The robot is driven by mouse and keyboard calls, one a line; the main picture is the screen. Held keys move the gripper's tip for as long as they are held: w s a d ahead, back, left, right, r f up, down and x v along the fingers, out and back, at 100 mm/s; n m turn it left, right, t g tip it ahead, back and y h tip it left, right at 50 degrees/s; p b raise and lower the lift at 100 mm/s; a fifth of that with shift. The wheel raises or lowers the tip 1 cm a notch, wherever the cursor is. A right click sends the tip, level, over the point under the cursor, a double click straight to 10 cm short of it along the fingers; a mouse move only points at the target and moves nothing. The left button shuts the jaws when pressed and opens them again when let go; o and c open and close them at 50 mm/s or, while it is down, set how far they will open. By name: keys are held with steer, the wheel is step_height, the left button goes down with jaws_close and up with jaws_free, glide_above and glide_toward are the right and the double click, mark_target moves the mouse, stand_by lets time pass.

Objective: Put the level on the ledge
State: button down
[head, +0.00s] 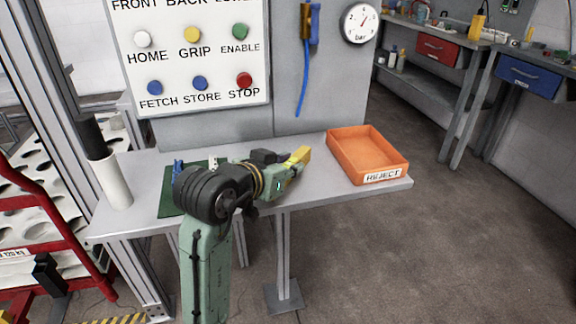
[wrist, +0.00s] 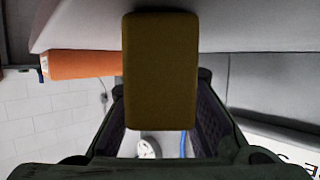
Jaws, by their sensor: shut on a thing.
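A yellow block-like thing (head: 299,156), which looks to be the level, sticks out from my gripper (head: 284,167) in the head view. In the wrist view the level (wrist: 160,70) is a dark yellow block between the two fingers, and my gripper is shut on it. It is over the grey bench top (head: 325,178), left of the orange tray. I cannot tell whether it touches the bench. The bench top is a grey surface below the button panel; no separate ledge can be made out with certainty.
An orange REJECT tray (head: 392,174) stands at the bench's right end. A green mat (head: 168,203) with a small blue thing (head: 178,166) lies at left, partly behind my arm. A button panel (head: 190,60) and a blue cord (head: 303,85) are on the wall behind. A white cylinder (head: 112,182) stands far left.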

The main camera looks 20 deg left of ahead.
steer(key=c, duration=1.4)
jaws_free()
steer(key=shift+f, duration=0.1)
steer(key=shift+c, duration=0.2)
